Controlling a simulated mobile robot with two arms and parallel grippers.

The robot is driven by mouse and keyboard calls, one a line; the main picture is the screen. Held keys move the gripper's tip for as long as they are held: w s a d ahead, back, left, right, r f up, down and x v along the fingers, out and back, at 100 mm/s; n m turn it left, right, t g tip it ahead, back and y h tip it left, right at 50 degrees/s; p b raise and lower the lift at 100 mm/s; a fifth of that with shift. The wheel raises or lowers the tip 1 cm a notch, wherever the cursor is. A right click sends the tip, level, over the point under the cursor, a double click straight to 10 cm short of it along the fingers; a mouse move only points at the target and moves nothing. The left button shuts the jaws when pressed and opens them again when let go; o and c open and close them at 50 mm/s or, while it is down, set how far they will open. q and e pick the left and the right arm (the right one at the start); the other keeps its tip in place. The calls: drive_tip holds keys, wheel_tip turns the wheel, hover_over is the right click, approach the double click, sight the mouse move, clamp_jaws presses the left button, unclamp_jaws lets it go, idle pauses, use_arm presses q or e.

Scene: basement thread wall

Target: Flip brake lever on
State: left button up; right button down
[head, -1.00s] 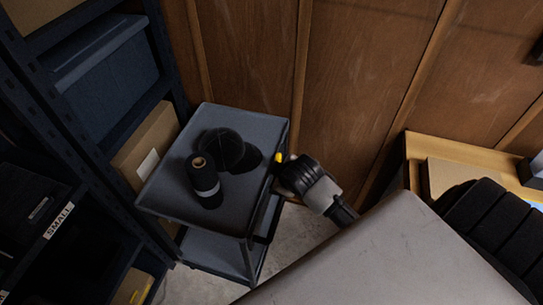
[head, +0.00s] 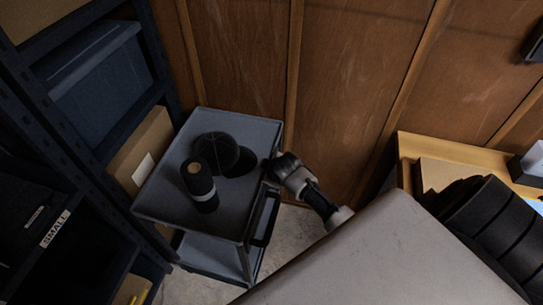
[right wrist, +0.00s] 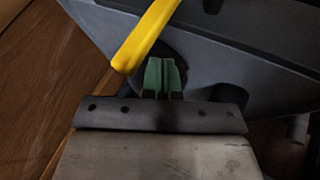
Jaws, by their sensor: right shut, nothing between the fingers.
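The yellow brake lever (right wrist: 147,36) shows in the right wrist view, slanting from the top edge down to a rounded end left of centre. It sits against the grey side of the cart. In the head view I cannot make it out. My right gripper (right wrist: 162,76) is shut and empty, its green fingertips just below and right of the lever's end; I cannot tell whether they touch it. In the head view the right gripper (head: 275,166) is at the cart's right edge. The grey two-tier cart (head: 160,200) stands beside the shelving. My left gripper is not in view.
A dark spool (head: 200,186) and a round black object (head: 215,152) are on the cart's top tray. Dark shelving (head: 75,150) with boxes stands close on the left. A wooden wall (head: 345,90) is behind, and a wooden bench (head: 450,150) is at right.

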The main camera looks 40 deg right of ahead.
drive_tip(key=shift+w+d, duration=0.3)
drive_tip(key=shift+d, duration=0.1)
drive_tip(key=w+d+g+y, duration=0.1)
drive_tip(key=w+d+y, duration=0.1)
drive_tip(key=d, duration=0.1)
drive_tip(key=shift+w+d+r+m+g, duration=0.2)
drive_tip(key=shift+w+m+g, duration=0.1)
drive_tip(key=shift+w+g, duration=0.1)
drive_tip(key=w+d+f+g+y+b, duration=0.1)
drive_tip(key=w+d+g+y+b, duration=0.1)
drive_tip(key=b, duration=0.5)
drive_tip(key=w+d+y, duration=0.1)
drive_tip(key=w+d, duration=0.1)
drive_tip(key=d, duration=0.1)
drive_tip(key=shift+f+m+g, duration=0.3)
drive_tip(key=shift+f+m, duration=0.05)
drive_tip(key=shift+m, duration=0.05)
drive_tip(key=shift+w, duration=0.1)
